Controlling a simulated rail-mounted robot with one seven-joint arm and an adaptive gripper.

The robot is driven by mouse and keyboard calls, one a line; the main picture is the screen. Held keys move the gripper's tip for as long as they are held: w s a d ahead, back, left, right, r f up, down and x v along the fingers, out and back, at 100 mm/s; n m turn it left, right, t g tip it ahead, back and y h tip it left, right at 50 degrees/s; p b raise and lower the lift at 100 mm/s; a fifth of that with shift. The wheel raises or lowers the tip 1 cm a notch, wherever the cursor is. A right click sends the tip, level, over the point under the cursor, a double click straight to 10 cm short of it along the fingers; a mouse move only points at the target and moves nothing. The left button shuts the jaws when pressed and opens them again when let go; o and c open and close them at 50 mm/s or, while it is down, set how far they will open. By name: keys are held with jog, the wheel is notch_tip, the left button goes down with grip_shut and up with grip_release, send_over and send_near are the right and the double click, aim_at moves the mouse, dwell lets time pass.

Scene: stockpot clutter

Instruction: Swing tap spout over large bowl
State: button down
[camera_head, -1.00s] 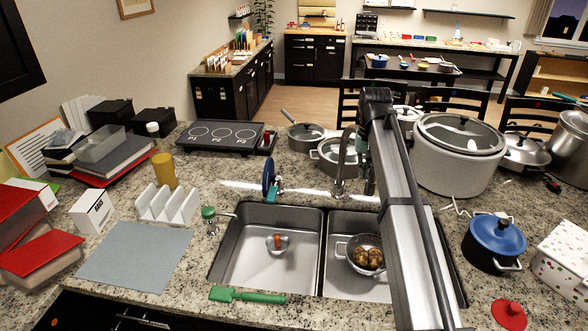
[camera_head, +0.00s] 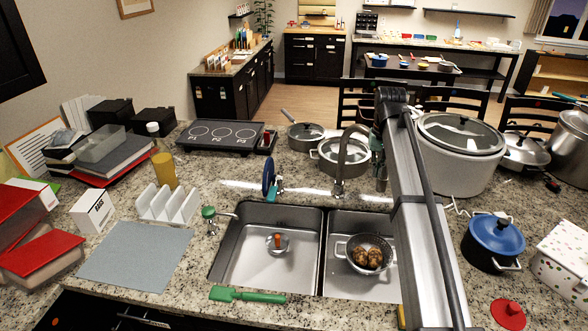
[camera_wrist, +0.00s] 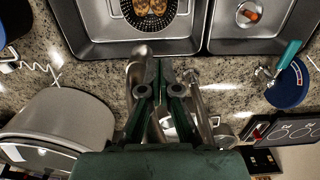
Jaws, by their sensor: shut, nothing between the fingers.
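The silver tap (camera_head: 340,165) stands behind the sink divider, its gooseneck arching to the right in the head view. Silver tap parts (camera_wrist: 137,80) show beside my fingers in the wrist view. My gripper (camera_head: 382,180) is shut and empty, to the right of the tap and partly hidden by my arm. Its green fingers (camera_wrist: 160,75) also show in the wrist view; I cannot tell if they touch the spout. A metal bowl-shaped colander (camera_head: 345,250) with brown food sits in the right basin. I cannot tell which is the large bowl.
A large white cooker (camera_head: 460,175) stands right of my arm, and a lidded pot (camera_head: 330,160) behind the tap. A blue-lidded pot (camera_head: 495,235) is at right. The left basin (camera_head: 245,265) is mostly clear.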

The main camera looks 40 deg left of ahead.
notch_tip(320, 180, up, 8)
jog(key=s+a+p, duration=0.1)
jog(key=s+p, duration=0.1)
jog(key=shift+s+a+p, duration=0.25)
jog(key=shift+s+p, duration=0.1)
jog(key=shift+p, duration=0.05)
dwell(0.9)
